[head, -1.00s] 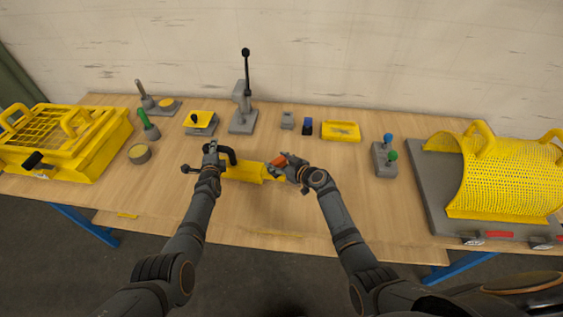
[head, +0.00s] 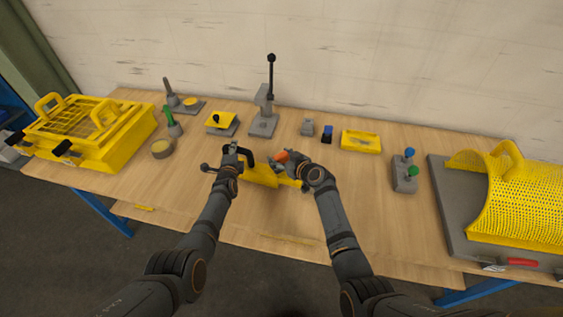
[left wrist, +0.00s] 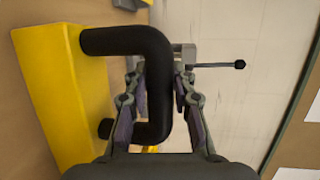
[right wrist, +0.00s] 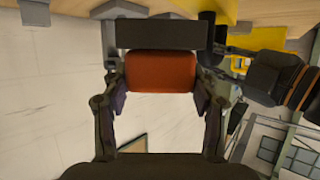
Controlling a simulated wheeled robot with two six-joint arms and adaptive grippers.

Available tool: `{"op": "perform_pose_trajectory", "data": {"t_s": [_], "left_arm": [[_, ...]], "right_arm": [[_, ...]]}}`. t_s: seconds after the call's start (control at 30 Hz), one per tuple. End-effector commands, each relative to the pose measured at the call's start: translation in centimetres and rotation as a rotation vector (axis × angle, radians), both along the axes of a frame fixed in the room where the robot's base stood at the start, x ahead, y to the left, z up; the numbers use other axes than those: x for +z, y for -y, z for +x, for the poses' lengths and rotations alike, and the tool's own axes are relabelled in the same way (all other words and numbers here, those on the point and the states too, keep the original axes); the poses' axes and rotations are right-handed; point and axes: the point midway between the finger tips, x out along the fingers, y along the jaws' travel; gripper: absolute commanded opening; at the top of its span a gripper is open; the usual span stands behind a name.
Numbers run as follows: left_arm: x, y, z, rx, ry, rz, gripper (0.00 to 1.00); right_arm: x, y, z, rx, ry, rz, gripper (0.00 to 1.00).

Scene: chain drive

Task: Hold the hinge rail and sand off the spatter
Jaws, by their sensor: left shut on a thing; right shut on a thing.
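The hinge rail (head: 262,177) is a yellow bar with a black bow handle (head: 249,160), near the bench's front. My left gripper (head: 232,152) is shut on that handle; the left wrist view shows its fingers (left wrist: 159,95) on either side of the black handle (left wrist: 110,40), with the yellow rail (left wrist: 60,95) at left. My right gripper (head: 294,164) is shut on an orange-backed sanding block (head: 281,156). In the right wrist view the block (right wrist: 161,72) has a dark pad and sits between the fingers (right wrist: 160,97). The block is at the rail's right part; contact cannot be told. I cannot make out spatter.
A yellow tray (head: 361,147), a blue-and-black piece (head: 327,134) and a lever press (head: 264,124) stand behind. A yellow basket box (head: 130,150) is at left. A perforated yellow guard (head: 515,200) and a two-knob block (head: 404,183) are at right. Bare bench lies right of the rail.

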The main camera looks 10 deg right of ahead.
Motion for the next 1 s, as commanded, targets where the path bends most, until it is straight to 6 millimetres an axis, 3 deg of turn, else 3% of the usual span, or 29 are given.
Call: {"op": "perform_pose_trajectory", "data": {"t_s": [0.43,0.97,1.0], "left_arm": [[0.0,0.0,0.0,-0.001,-0.001,0.0,0.0],[0.0,0.0,0.0,-0.001,-0.001,0.0,0.0],[0.0,0.0,0.0,-0.001,-0.001,0.0,0.28]], "right_arm": [[3.9,0.0,0.0,-0.001,0.002,0.001,0.17],[4.2,0.1,0.0,-0.002,0.001,0.0,0.17],[4.2,0.1,0.0,-0.002,0.001,0.0,0.17]]}}
